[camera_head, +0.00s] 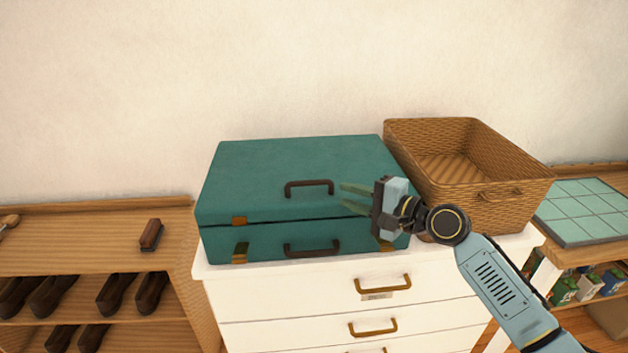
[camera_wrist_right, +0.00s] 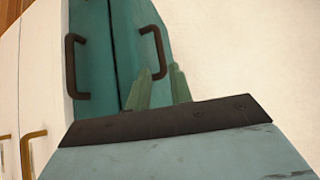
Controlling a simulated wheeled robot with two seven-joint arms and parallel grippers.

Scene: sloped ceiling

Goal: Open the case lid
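A teal case (camera_head: 262,242) lies shut on a white drawer cabinet, its lid (camera_head: 290,160) down. A dark handle (camera_head: 309,184) is on the lid, and a second dark handle (camera_head: 311,249) is on the front of the base. Both also show in the right wrist view, the lid handle (camera_wrist_right: 155,50) and the base handle (camera_wrist_right: 72,65). Brass latch parts (camera_head: 240,252) show at the front left. My right gripper (camera_head: 343,195) is at the case's right front, its green fingers apart and empty, pointing left near the lid handle. My left gripper is not in view.
An open wicker basket (camera_head: 510,160) stands close to the case's right side. A green tiled board (camera_head: 585,212) lies farther right. A brush (camera_head: 151,234) lies on the wooden shoe rack (camera_head: 80,238) at left. The cabinet (camera_head: 285,300) has brass drawer handles. A plain wall is behind.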

